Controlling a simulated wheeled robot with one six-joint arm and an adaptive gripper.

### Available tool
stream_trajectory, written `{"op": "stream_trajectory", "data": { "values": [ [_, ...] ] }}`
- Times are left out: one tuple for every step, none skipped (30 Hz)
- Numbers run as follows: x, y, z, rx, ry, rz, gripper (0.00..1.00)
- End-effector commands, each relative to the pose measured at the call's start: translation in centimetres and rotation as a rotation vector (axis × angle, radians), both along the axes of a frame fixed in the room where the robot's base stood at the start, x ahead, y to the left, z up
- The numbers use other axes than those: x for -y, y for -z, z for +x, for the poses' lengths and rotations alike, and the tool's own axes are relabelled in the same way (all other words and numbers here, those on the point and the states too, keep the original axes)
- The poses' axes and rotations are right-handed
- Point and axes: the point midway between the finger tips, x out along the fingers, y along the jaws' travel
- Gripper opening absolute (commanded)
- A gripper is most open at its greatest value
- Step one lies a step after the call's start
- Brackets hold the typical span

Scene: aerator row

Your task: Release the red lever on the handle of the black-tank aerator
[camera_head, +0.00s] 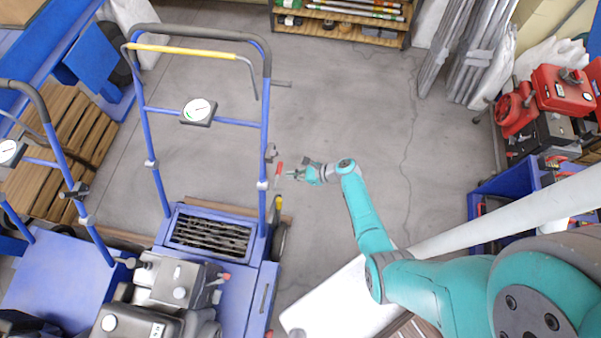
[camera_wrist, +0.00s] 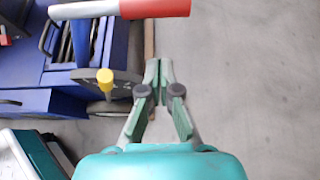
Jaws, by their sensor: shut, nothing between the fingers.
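A blue-framed aerator (camera_head: 265,130) with a dark handle stands left of centre in the head view. My gripper (camera_head: 291,173) is just right of the lever in the head view. In the wrist view my gripper (camera_wrist: 158,72) is shut and empty, below the red grip and apart from it in the picture.
A yellow bar (camera_head: 185,50) runs below the handle, near a round gauge (camera_head: 197,110). A yellow knob (camera_wrist: 105,79) shows left of my fingers. Another blue-framed machine (camera_head: 60,165) stands at left. A shelf (camera_head: 340,38) is at the back. The middle floor is clear.

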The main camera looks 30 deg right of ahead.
Motion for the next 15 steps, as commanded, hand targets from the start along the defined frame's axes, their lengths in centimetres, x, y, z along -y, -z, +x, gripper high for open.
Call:
{"op": "stream_trajectory", "data": {
  "values": [
    [-0.3,0.2,0.4,0.001,-0.001,0.000,0.00],
    [-0.5,0.4,0.6,0.000,-0.001,0.000,0.00],
    [-0.8,0.6,0.8,-0.001,-0.002,0.001,0.00],
    [-1.0,0.7,0.9,-0.001,-0.002,0.001,0.00],
    [-1.1,0.9,1.1,-0.001,-0.001,0.000,0.00],
    [-1.2,0.7,1.2,0.001,0.000,-0.001,0.00],
    [-1.2,0.4,1.2,0.002,0.001,-0.002,0.00],
    [-1.2,0.2,1.2,0.002,0.001,-0.002,0.00],
    [-1.2,-0.1,1.2,0.002,0.000,-0.002,0.00],
    [-1.2,-0.4,1.3,0.003,0.001,-0.001,0.00],
    [-1.3,-0.6,1.3,0.002,0.000,-0.001,0.00],
    [-1.3,-0.9,1.4,0.003,-0.001,-0.001,0.00],
    [-1.4,-1.1,1.4,0.002,0.000,-0.001,0.00],
    [-1.4,-1.3,1.4,0.002,0.000,-0.002,0.00],
    [-1.4,-1.6,1.4,0.002,-0.001,-0.002,0.00]
  ]
}}
